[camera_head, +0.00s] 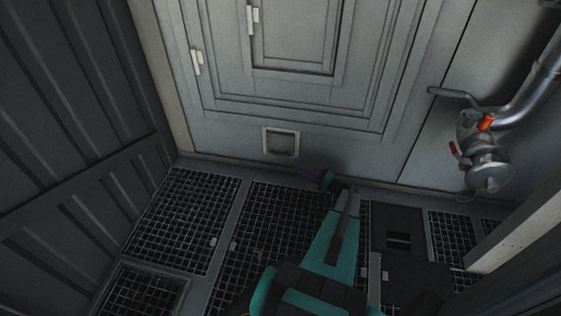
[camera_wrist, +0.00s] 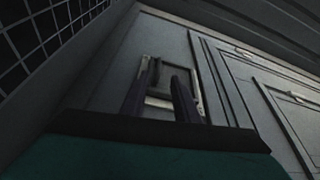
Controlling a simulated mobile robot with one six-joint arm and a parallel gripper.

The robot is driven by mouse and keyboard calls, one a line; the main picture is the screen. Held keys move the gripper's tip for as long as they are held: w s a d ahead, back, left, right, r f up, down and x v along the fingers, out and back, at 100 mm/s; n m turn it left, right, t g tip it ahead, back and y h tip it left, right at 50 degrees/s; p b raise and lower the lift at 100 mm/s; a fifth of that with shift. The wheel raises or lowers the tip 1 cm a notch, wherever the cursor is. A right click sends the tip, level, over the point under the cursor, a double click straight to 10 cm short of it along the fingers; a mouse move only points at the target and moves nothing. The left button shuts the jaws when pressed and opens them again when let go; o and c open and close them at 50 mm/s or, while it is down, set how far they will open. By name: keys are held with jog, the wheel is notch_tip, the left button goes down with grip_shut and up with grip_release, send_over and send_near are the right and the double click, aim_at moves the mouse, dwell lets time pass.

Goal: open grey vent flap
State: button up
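The grey vent flap (camera_head: 283,143) is a small square panel in a pale raised frame, low on the grey wall below the large panelled door. It looks closed. In the wrist view the flap (camera_wrist: 166,82) shows ahead between and behind my fingers, which hide parts of it and its frame. My gripper (camera_wrist: 164,70) has two dark fingers set apart with nothing seen between them. In the head view my gripper is low, to the right of and below the flap, its fingers small and dark. I cannot tell whether a finger touches the flap or its frame.
A pipe with a valve (camera_head: 484,150) and a lever juts from the wall at right. A dark ribbed wall (camera_head: 75,120) stands at left. The floor has black grating panels (camera_head: 185,215). A pale post (camera_head: 520,235) stands at lower right.

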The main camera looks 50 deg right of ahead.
jog(key=shift+s+d, duration=0.3)
jog(key=shift+d, duration=0.3)
jog(key=shift+w, duration=0.1)
jog(key=b, duration=0.4)
send_near(280, 146)
jog(key=w+a, duration=0.1)
jog(key=w, duration=0.1)
jog(key=w+a+f, duration=0.1)
jog(key=w, duration=0.1)
jog(key=w+a+f, duration=0.1)
jog(key=w+a, duration=0.1)
jog(key=w, duration=0.1)
jog(key=shift+f, duration=0.25)
grip_shut()
jog(key=shift+a, duration=0.25)
jog(key=shift+s+d, duration=0.15)
jog(key=shift+d, duration=0.05)
